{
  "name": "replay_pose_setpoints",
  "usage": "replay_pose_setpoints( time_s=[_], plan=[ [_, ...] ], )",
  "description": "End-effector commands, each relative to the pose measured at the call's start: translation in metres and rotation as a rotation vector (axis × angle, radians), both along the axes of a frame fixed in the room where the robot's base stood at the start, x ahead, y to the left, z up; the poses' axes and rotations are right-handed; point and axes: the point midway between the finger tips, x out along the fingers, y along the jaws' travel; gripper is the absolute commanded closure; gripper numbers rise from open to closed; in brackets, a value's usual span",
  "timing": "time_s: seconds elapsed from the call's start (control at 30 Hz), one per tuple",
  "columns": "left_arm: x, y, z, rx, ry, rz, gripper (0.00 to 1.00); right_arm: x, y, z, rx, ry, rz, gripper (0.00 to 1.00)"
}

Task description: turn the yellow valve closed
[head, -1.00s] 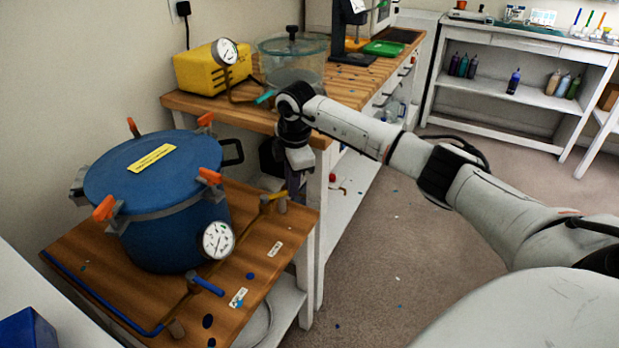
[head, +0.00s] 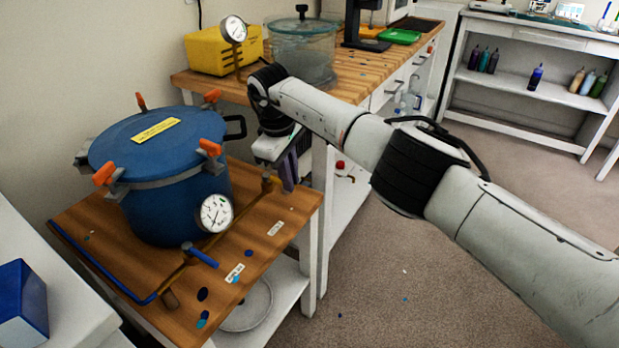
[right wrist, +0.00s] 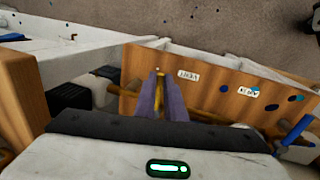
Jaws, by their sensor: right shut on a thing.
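The yellow valve (head: 268,184) sits on the brass pipe at the back right of the wooden board, beside the blue pressure pot (head: 175,200). My right gripper (head: 288,172) reaches down to it from above, and its purple-grey fingers partly hide the handle. In the right wrist view my right gripper (right wrist: 161,85) is shut on the yellow valve handle (right wrist: 160,98), which shows as a narrow strip between the two fingers. The handle's exact angle to the pipe is hard to tell. My left gripper is not in view.
A blue-handled valve (head: 201,255) and a dial gauge (head: 215,213) are on the same pipework near the pot. The wooden bench (head: 355,88) behind holds a yellow pump (head: 215,55) and a clear chamber (head: 303,50). The floor to the right is clear.

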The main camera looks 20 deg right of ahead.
Motion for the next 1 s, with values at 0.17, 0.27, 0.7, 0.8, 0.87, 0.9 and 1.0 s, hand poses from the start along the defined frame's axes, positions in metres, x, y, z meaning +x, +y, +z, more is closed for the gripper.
replay_pose_setpoints(
  time_s=[0.17,0.27,0.7,0.8,0.87,0.9,1.0],
  plan=[
    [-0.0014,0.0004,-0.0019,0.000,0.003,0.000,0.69,0.0004,0.0071,0.0016,0.000,-0.004,-0.041,1.00],
    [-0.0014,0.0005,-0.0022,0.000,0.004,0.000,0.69,0.0002,0.0082,0.0014,0.001,-0.004,-0.055,1.00],
    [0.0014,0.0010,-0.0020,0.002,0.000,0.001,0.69,0.0001,0.0096,0.0012,0.005,-0.004,-0.065,1.00],
    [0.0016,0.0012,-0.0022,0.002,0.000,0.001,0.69,0.0001,0.0097,0.0011,0.005,-0.003,-0.064,0.80],
    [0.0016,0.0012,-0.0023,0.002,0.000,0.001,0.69,0.0000,0.0096,0.0010,0.005,-0.003,-0.064,0.71],
    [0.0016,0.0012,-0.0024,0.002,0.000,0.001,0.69,0.0000,0.0096,0.0008,0.004,-0.003,-0.064,0.71],
    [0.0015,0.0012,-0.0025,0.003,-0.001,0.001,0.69,-0.0001,0.0092,0.0006,0.003,-0.002,-0.065,0.71]
  ],
)
